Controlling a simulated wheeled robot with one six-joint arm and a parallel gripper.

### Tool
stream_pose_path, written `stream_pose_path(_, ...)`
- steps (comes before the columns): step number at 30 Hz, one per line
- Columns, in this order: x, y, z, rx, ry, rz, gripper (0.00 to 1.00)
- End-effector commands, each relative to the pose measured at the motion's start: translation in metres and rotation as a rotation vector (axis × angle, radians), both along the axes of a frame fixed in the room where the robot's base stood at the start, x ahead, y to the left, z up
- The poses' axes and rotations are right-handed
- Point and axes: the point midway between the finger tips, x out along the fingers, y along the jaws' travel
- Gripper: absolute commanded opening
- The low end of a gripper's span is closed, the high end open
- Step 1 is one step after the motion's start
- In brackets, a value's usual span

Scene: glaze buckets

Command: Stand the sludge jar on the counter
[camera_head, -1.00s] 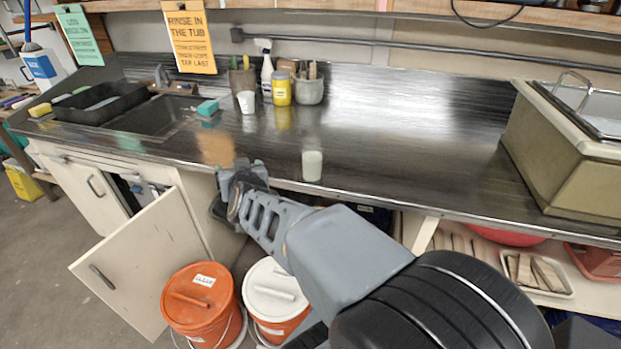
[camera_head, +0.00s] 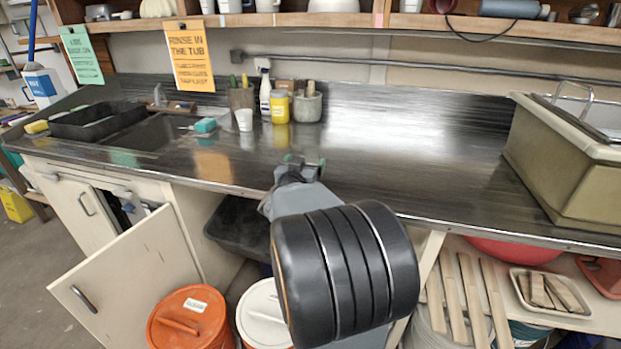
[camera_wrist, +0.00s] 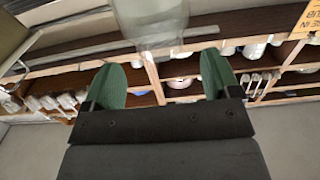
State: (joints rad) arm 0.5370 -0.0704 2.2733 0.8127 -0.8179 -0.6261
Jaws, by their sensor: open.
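My gripper (camera_head: 305,164) is over the front part of the dark metal counter (camera_head: 430,150). Its green fingers (camera_wrist: 165,85) are spread in the wrist view, with nothing gripped between them. A pale, see-through vessel (camera_wrist: 150,18), which looks like the sludge jar, is at the top of the wrist view, ahead of the fingertips and cut off by the frame edge. I cannot make out the jar in the head view; my gripper and arm cover the place near the counter's front edge where it stood.
At the back stand a white cup (camera_head: 244,119), a spray bottle (camera_head: 265,95), a yellow jar (camera_head: 281,107) and a grey tool pot (camera_head: 307,106). The sink is left, a large beige tub (camera_head: 560,165) right. A cabinet door (camera_head: 125,265) hangs open below. The counter's right-middle is clear.

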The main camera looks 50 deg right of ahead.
Motion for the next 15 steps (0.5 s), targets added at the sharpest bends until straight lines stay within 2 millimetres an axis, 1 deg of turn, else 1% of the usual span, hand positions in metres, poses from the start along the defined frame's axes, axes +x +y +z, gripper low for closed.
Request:
stream_pose_path(5, 0.004, -0.008, 0.0, 0.002, 0.001, 0.0, 0.83)
stream_pose_path(12, 0.018, -0.037, 0.001, 0.002, 0.001, -0.001, 0.83)
stream_pose_path(15, 0.022, -0.045, 0.001, 0.001, 0.0, 0.0, 0.83)
